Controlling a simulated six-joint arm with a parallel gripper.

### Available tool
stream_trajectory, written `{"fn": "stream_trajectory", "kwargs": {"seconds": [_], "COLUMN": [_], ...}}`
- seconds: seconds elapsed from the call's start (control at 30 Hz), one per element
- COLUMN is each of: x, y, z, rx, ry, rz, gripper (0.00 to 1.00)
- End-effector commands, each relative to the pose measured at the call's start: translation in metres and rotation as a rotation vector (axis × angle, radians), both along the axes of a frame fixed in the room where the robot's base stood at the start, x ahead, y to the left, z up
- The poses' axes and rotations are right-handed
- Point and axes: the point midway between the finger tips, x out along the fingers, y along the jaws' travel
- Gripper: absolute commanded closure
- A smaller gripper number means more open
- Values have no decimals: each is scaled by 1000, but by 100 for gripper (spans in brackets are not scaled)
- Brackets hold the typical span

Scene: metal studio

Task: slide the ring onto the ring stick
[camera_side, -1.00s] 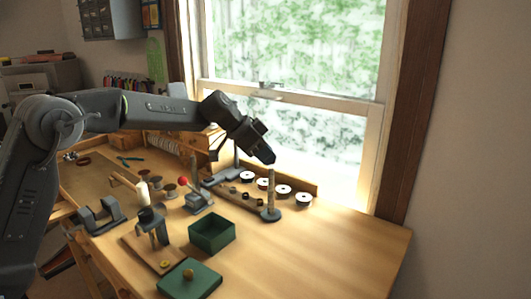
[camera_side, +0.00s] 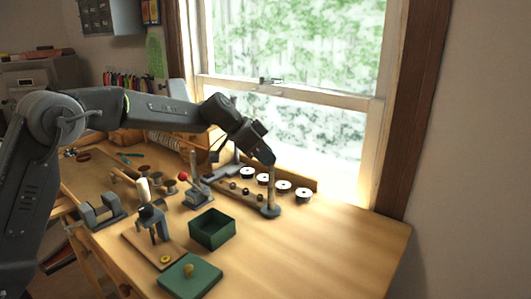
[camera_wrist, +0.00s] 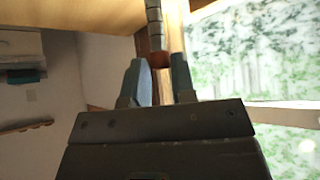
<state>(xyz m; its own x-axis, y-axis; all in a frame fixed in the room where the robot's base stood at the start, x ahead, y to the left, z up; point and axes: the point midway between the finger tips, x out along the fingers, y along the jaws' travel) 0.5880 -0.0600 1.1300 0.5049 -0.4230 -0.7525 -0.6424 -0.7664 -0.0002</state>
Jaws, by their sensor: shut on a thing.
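The ring stick (camera_side: 270,190) stands upright on a dark round base near the right part of the bench. In the side view its top meets my gripper (camera_side: 268,160), which points down over it. In the wrist view the grey banded stick (camera_wrist: 155,25) runs down from the top edge to a small copper-coloured ring (camera_wrist: 159,60). The ring sits between my gripper's two fingers (camera_wrist: 159,82), which are shut on it. The ring is at the stick's tip; I cannot tell whether it is around the tip or just beyond it. The ring is hidden in the side view.
White-topped spools (camera_side: 283,187) stand in a row behind the stick, by the window. The bench's right side is clear.

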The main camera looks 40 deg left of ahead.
Motion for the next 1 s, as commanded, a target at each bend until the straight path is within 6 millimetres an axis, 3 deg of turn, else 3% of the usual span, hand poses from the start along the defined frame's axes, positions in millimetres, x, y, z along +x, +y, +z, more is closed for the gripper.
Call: {"fn": "stream_trajectory", "kwargs": {"seconds": [0.97,1.0], "x": [0,0], "y": [0,0], "z": [-18,-18], "rx": [0,0], "ry": [0,0], "rz": [0,0], "gripper": [91,74]}}
